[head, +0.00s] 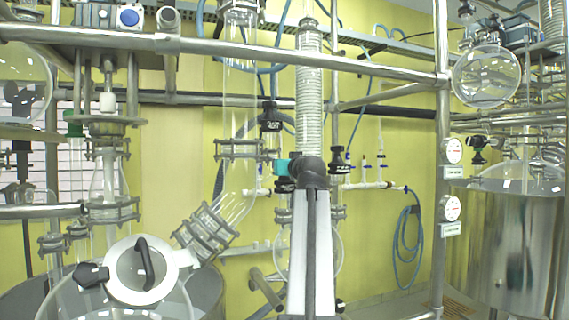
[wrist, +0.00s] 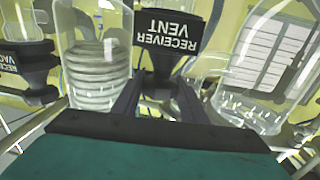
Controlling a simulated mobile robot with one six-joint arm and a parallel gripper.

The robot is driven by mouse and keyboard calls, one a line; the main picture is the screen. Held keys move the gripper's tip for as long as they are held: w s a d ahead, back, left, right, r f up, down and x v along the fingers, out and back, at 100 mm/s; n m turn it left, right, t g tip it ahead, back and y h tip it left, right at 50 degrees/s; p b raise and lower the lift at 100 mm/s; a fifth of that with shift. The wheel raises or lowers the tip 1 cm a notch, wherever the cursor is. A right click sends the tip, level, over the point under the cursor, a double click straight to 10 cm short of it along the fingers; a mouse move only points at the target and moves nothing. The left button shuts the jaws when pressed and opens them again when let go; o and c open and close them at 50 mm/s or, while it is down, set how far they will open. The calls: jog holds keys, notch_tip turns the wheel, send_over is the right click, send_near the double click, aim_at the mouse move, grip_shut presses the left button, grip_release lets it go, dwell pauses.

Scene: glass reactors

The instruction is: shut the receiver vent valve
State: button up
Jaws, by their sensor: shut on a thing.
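The receiver vent valve (wrist: 160,68) is black, with a black label (wrist: 168,32) reading "RECEIVER VENT" upside down in the wrist view. My gripper (wrist: 161,84) has its two dark fingers on either side of the valve's lower part and is shut on it. How the handle is turned is hard to tell, as the fingers and label cover much of it. In the head view my gripper (head: 300,170) is at the middle, in front of the glassware, and my arm hides what is behind it.
A similar black receiver vac valve (wrist: 27,65) is at the left in the wrist view. A ribbed glass coil (wrist: 97,85) and clear glass vessels (wrist: 265,75) stand close by. Metal rails (head: 300,54) cross the head view. A steel vessel (head: 510,250) stands right.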

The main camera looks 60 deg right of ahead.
jog(key=shift+m+g+h+p, duration=0.9)
jog(key=shift+g+h+p, duration=0.1)
jog(key=shift+p, duration=0.8)
jog(key=o, duration=0.9)
jog(key=shift+c, duration=0.2)
jog(key=p+v, duration=0.1)
jog(key=v, duration=0.7)
